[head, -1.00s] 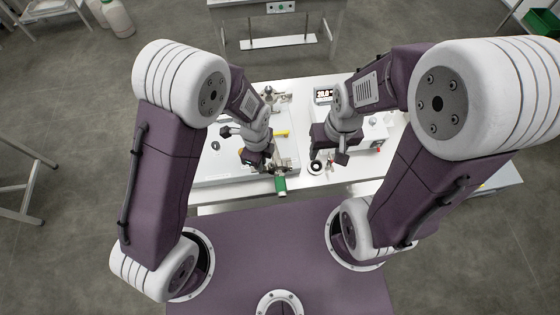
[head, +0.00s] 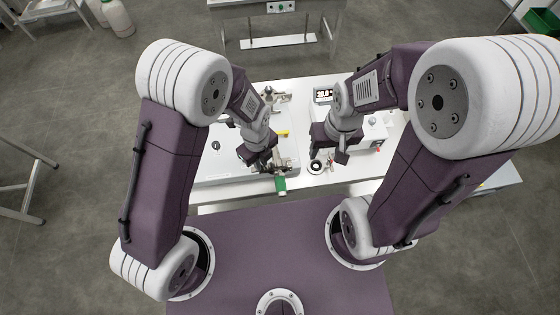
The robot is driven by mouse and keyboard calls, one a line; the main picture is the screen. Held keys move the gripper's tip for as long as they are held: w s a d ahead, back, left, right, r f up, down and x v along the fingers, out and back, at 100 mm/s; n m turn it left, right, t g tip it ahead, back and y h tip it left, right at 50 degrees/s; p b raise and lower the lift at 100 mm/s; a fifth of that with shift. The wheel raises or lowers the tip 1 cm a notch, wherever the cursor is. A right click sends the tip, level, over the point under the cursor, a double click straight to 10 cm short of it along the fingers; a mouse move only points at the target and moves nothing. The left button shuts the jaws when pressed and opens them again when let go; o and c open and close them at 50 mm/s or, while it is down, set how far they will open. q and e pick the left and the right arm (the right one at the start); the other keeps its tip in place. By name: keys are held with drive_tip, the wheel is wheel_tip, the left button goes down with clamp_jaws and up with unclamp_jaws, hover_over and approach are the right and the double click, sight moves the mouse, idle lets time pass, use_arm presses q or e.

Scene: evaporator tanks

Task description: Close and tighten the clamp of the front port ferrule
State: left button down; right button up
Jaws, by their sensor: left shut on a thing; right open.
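My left gripper (head: 264,166) is shut at the metal fittings near the front of the white table, where the clamp of the front port ferrule (head: 284,166) appears to be. The clamp is small and mostly hidden by the gripper, so its exact closure cannot be made out. A green cylindrical piece (head: 281,184) sticks out toward me just in front of the fittings. My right gripper (head: 328,160) is open and empty to the right, over the table and apart from the fittings.
A dark ring (head: 315,167) lies below my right gripper. A box with a lit display (head: 324,95) stands behind it. A yellow item (head: 283,133) lies behind the fittings, and a small dark ring (head: 215,145) lies at the left.

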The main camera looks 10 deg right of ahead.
use_arm(q)
drive_tip(key=shift+m, duration=1.9)
drive_tip(key=shift+m, duration=0.7)
drive_tip(key=c, duration=1.4)
unclamp_jaws()
drive_tip(key=shift+o, duration=0.2)
